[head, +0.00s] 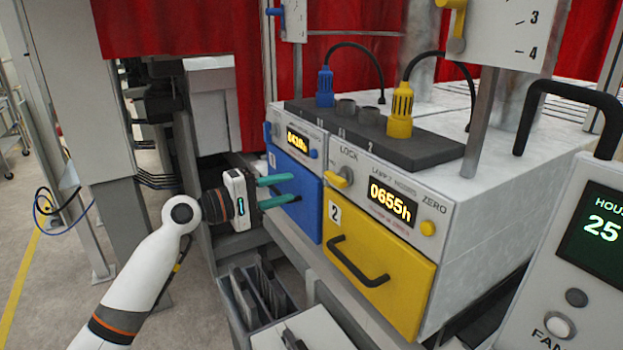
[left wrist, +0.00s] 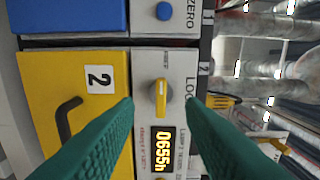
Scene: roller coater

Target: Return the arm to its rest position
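My left gripper (head: 285,190) is in front of the blue door (head: 309,207) of the machine, its two teal fingers apart and nothing between them. In the left wrist view the fingers (left wrist: 160,102) frame the yellow lock knob (left wrist: 159,97) of unit 2 without visibly touching it. That knob also shows in the head view (head: 339,176), beside a display (head: 389,201) reading 0655h. The yellow door (head: 380,270) marked 2 looks shut. My white left arm comes in from the lower left. My right gripper is out of view.
A dark block (head: 375,135) with a blue plug (head: 325,88) and a yellow plug (head: 399,110) sits on top of the machine. A grey bin (head: 262,300) with dividers is below the gripper. A handled device (head: 585,240) stands at right. Open floor lies at left.

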